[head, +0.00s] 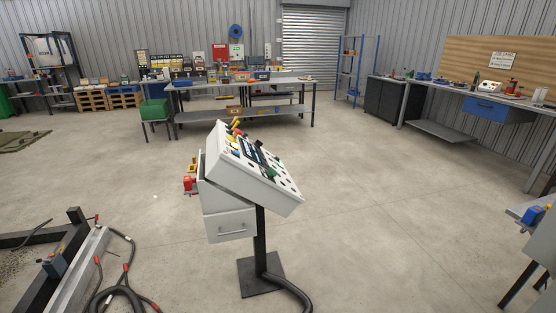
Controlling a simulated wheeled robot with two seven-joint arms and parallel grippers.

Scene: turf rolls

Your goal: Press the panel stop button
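A white control panel (262,193) stands on a black post in the middle of the floor, its sloped face turned to the right and tilted up. The face carries a dark screen (253,150), several small knobs and buttons, and yellow and red parts (237,126) at its far upper end. A dark green or black knob (273,173) sits near the middle. The parts are too small to tell for certain which one is the stop button. Neither of my grippers is in view.
Hoses and a metal frame (75,275) lie at the lower left. A black hose (290,291) runs from the post's base plate (259,277). A bench edge stands at the right. Workbenches (250,82) line the back. Open concrete floor surrounds the panel.

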